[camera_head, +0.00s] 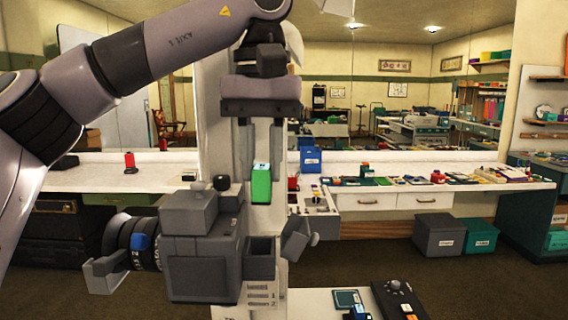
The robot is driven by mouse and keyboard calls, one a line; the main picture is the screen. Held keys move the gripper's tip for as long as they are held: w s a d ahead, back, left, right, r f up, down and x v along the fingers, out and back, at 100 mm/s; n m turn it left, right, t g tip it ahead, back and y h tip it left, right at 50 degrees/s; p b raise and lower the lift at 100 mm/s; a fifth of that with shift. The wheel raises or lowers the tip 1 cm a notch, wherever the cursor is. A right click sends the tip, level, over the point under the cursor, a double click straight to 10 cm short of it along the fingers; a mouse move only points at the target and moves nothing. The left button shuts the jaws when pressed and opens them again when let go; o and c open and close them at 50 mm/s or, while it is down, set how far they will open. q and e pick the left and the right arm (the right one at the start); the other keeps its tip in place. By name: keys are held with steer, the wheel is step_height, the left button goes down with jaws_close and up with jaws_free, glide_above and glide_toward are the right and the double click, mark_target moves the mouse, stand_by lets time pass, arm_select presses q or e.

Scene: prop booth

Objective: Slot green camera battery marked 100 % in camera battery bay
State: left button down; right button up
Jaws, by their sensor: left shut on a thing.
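My left gripper (261,160) comes down from the top centre, its two fingers pointing straight down. It is shut on a green battery (261,186) with a pale top end, held upright. A mark on the battery is too small to read. The grey camera (203,262) stands below and to the left, with its lens (134,243) toward the left. An open-topped battery bay (260,262) is on the camera's right side, below the battery. A hinged door (297,240) hangs open to its right. The battery appears above the bay, apart from it. My right gripper is out of view.
A blue bin (311,160) and many small items stand on the white counter (345,205) behind. A red item (130,162) stands on the left counter. A dark control panel (398,302) lies at the bottom right. Grey (439,235) and teal (481,238) boxes sit on the floor.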

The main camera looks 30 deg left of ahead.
mark_target(258, 203)
arm_select(q)
steer(key=shift+s+f, duration=0.25)
steer(key=shift+f, duration=0.15)
steer(key=shift+s+f, duration=0.1)
steer(key=shift+s, duration=0.15)
steer(key=shift+f, duration=0.15)
steer(key=shift+w+a+f, duration=0.1)
steer(key=shift+w+f, duration=0.05)
steer(key=shift+f, duration=0.15)
steer(key=shift+f+b, duration=0.35)
steer(key=shift+f, duration=0.4)
steer(key=shift+f+b, duration=0.7)
steer(key=shift+b, duration=0.1)
steer(key=shift+f+b, duration=0.25)
steer(key=shift+b, duration=0.25)
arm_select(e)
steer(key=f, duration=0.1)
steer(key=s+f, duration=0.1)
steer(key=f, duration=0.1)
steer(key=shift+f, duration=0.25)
arm_select(q)
steer(key=shift+f+p, duration=0.3)
steer(key=shift+p, duration=0.15)
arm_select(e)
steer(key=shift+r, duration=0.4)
